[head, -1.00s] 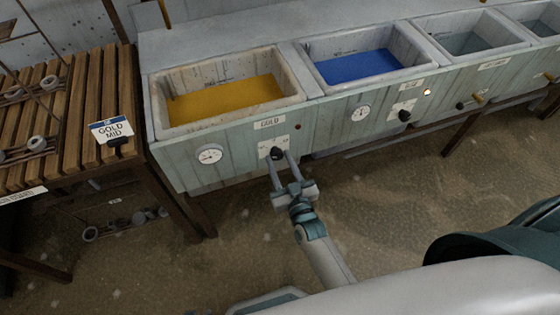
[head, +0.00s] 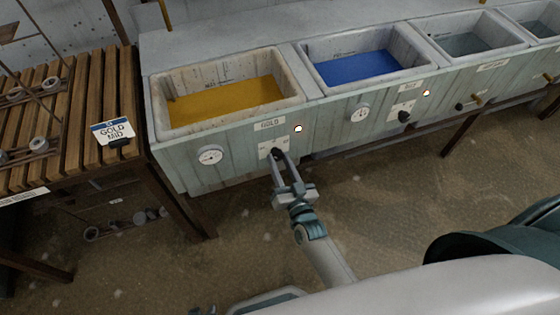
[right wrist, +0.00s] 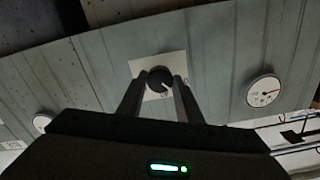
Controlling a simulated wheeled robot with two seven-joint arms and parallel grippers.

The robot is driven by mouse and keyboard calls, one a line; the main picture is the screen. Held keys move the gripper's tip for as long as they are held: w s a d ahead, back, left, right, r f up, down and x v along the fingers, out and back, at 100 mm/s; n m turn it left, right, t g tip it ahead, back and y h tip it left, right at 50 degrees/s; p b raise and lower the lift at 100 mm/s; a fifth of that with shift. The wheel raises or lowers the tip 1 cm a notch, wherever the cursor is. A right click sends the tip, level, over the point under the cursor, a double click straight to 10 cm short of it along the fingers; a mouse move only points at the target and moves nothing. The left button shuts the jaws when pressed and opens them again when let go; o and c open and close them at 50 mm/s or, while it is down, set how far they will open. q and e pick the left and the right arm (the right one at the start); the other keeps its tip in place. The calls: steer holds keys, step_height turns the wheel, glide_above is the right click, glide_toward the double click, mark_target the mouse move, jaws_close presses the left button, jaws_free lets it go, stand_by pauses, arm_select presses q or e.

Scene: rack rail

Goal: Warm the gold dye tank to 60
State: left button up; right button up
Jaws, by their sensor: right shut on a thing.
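The gold dye tank (head: 228,98) holds yellow dye and has a GOLD label (head: 269,124) on its front panel. Below the label is a black knob (head: 278,153) on a white plate; it also shows in the right wrist view (right wrist: 160,78). My right gripper (head: 281,160) is shut on this knob, one finger on each side. The round gold gauge (head: 210,155) is left of the knob; its reading is too small to tell. A lamp (head: 298,128) beside the label is lit. A small dark part at the bottom edge may be my left gripper (head: 202,311), mostly cut off.
A blue dye tank (head: 357,66) with its own gauge (head: 359,112), knob (head: 404,116) and lit lamp (head: 427,92) stands to the right. Floor before the tanks is open.

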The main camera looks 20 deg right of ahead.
steer(key=m, duration=0.4)
steer(key=shift+m, duration=0.3)
steer(key=m, duration=0.4)
steer(key=shift+m, duration=0.3)
steer(key=m+b, duration=0.1)
steer(key=m, duration=0.1)
steer(key=shift+m, duration=1.3)
steer(key=m+b, duration=0.2)
steer(key=m, duration=0.2)
steer(key=shift+f, duration=0.1)
arm_select(q)
steer(key=shift+s+a+r+g+y+b, duration=0.2)
steer(key=shift+s+a+g, duration=0.25)
steer(key=shift+a, duration=0.15)
steer(key=shift+s+a+r+g+y+b, duration=0.15)
steer(key=shift+s+a+g, duration=0.15)
steer(key=shift+a+g, duration=0.25)
arm_select(e)
steer(key=shift+m, duration=1.2)
arm_select(q)
steer(key=shift+w, duration=0.1)
arm_select(e)
steer(key=o, duration=1)
